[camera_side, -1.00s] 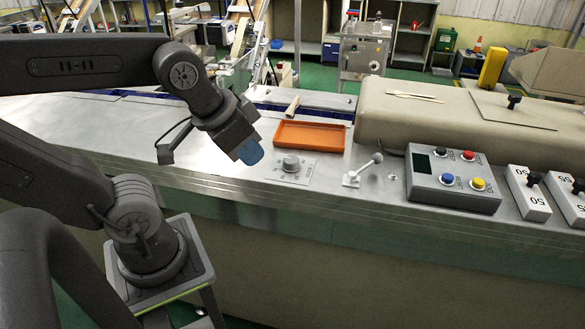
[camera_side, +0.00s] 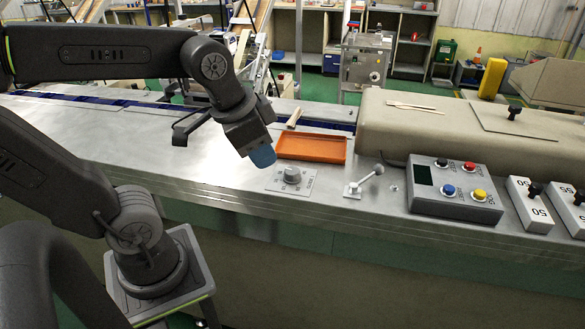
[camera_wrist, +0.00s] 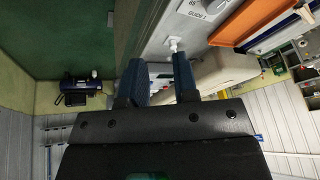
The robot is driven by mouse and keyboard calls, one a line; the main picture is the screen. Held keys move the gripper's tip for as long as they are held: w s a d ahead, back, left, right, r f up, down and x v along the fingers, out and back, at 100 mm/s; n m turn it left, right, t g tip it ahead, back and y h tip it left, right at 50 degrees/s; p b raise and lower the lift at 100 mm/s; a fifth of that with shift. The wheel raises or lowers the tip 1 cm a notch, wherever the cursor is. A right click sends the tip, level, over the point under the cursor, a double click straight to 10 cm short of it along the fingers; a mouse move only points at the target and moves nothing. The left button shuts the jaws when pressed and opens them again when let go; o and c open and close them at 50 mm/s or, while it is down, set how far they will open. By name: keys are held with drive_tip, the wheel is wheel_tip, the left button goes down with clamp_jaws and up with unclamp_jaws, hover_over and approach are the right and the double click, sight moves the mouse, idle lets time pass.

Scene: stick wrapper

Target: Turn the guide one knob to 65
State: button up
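The guide one knob (camera_side: 291,175) is a grey round knob on a light square dial plate (camera_side: 305,184) near the front edge of the metal counter. In the wrist view the plate, with "GUIDE 1" lettering (camera_wrist: 197,15), shows at the top; the knob itself is mostly out of that frame. My gripper (camera_side: 263,157) has blue fingertips and hangs above the counter, up and left of the knob, not touching it. In the wrist view my gripper (camera_wrist: 160,75) shows two separate fingers with an empty gap. The dial's setting is too small to read.
An orange tray (camera_side: 310,158) lies just behind the dial plate. A lever (camera_side: 365,182) stands to its right, then a button box (camera_side: 455,189) and blocks marked 50 and 55 (camera_side: 529,203). Bare counter (camera_side: 200,165) lies to the left.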

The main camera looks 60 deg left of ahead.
sight(292, 170)
drive_tip(key=o, duration=0.5)
drive_tip(key=w+a+m+g, duration=0.1)
drive_tip(key=w+m, duration=0.1)
drive_tip(key=w+a+m, duration=0.2)
drive_tip(key=w+a+m+g, duration=0.1)
drive_tip(key=w, duration=0.2)
drive_tip(key=shift+a+r+m+g, duration=0.3)
drive_tip(key=shift+a+r+m, duration=0.05)
drive_tip(key=shift+a+m, duration=0.05)
drive_tip(key=shift+c, duration=0.2)
drive_tip(key=shift+o, duration=1)
drive_tip(key=w+a+f+m+g, duration=0.1)
drive_tip(key=w+a+m+g, duration=0.1)
drive_tip(key=w+a+m, duration=0.2)
drive_tip(key=shift+w+a+f+m, duration=0.3)
drive_tip(key=shift+w+a+m, duration=0.1)
drive_tip(key=shift+a+m, duration=0.2)
wheel_tip(292, 170, down, 14)
drive_tip(key=shift+r, duration=0.15)
drive_tip(key=c, duration=0.9)
